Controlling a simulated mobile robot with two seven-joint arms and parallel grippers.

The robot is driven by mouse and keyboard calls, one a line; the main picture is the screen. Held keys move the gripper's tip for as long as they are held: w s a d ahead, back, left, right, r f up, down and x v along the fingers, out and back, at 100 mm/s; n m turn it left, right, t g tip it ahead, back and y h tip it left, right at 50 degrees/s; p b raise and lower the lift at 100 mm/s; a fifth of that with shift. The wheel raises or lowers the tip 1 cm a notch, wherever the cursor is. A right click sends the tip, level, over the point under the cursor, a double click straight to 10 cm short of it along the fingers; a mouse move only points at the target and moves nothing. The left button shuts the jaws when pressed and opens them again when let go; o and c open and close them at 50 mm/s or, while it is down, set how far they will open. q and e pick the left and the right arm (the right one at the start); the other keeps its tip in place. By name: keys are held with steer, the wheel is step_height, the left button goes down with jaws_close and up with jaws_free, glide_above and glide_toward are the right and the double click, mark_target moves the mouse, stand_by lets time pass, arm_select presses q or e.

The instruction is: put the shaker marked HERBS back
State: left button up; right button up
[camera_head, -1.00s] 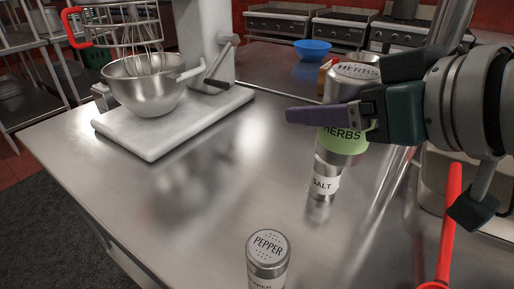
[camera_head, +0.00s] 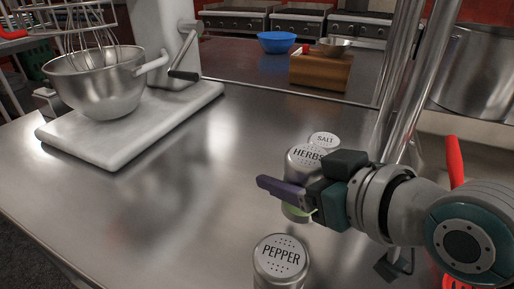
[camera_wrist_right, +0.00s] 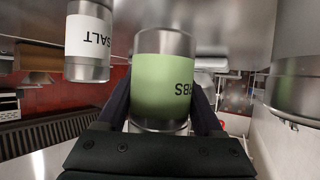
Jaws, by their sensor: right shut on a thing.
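The HERBS shaker (camera_head: 303,157) is a metal shaker with a green label and a holed top. My right gripper (camera_head: 290,191) is shut around it, and it stands upright between the fingers. In the right wrist view the green label of the HERBS shaker (camera_wrist_right: 163,82) shows between the two dark fingers. The SALT shaker (camera_head: 325,140) is just behind it in the head view, partly hidden; it also shows in the right wrist view (camera_wrist_right: 88,38). The PEPPER shaker (camera_head: 281,262) stands nearer, at the front. I cannot tell whether the HERBS shaker touches the counter. My left gripper is not in view.
A stand mixer with a steel bowl (camera_head: 95,85) and white base (camera_head: 120,140) is at the left. Metal posts (camera_head: 408,75) and a red handle (camera_head: 454,160) are at the right. The steel counter (camera_head: 190,215) is clear between mixer and shakers. A blue bowl (camera_head: 277,42) is far back.

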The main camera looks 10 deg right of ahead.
steer(key=shift+f+b, duration=0.65)
steer(key=shift+f, duration=1.45)
steer(key=shift+w+f, duration=0.1)
steer(key=shift+f, duration=0.15)
steer(key=o, duration=1.5)
steer(key=shift+o, duration=0.2)
steer(key=shift+r, duration=0.35)
steer(key=p+v, duration=0.2)
steer(key=v, duration=0.8)
steer(key=shift+s+d, duration=0.15)
steer(key=shift+s, duration=0.25)
steer(key=shift+s+d+r+p, duration=0.2)
steer(key=shift+s+r+p, duration=0.1)
steer(key=shift+s, duration=0.15)
